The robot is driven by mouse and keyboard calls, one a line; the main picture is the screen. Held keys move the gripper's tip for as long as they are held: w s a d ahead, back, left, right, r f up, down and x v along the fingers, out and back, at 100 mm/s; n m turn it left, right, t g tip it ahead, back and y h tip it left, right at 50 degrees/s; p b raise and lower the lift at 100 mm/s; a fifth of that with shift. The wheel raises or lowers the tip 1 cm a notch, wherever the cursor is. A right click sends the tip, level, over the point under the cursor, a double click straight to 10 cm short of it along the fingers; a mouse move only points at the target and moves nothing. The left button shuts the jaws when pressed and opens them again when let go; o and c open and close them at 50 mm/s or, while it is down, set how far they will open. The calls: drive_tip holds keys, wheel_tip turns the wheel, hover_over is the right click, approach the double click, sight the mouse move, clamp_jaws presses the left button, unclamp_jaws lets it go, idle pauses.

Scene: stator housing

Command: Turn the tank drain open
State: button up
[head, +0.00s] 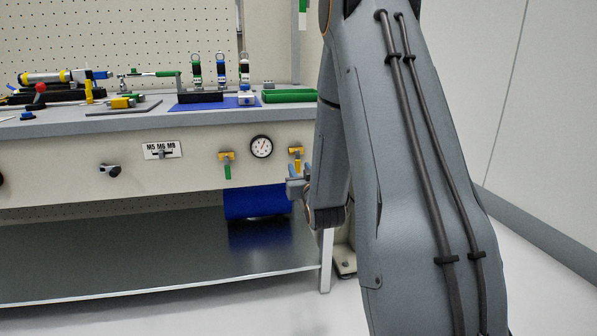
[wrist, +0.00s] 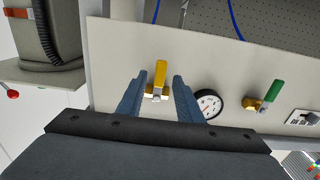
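A yellow-handled valve with a brass body (wrist: 157,72) is on the pale front panel. In the head view this valve (head: 296,153) is right of the gauge, partly hidden by my gripper and arm. A green-handled valve (head: 227,166) is left of the gauge and also shows in the wrist view (wrist: 264,97). Neither valve has a readable label. My gripper (wrist: 160,78) is open, its blue-grey fingers apart on either side of the yellow handle in the picture. I cannot tell if they touch it. In the head view my gripper (head: 296,187) is just below that valve.
A round gauge (head: 261,146) sits between the valves. A blue tank (head: 257,202) is under the bench above a grey shelf (head: 120,262). The bench top (head: 150,118) holds tools. A grey machine (wrist: 48,50) shows at upper left in the wrist view.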

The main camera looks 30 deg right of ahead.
drive_tip(key=shift+x, duration=0.95)
drive_tip(key=shift+c, duration=0.5)
clamp_jaws()
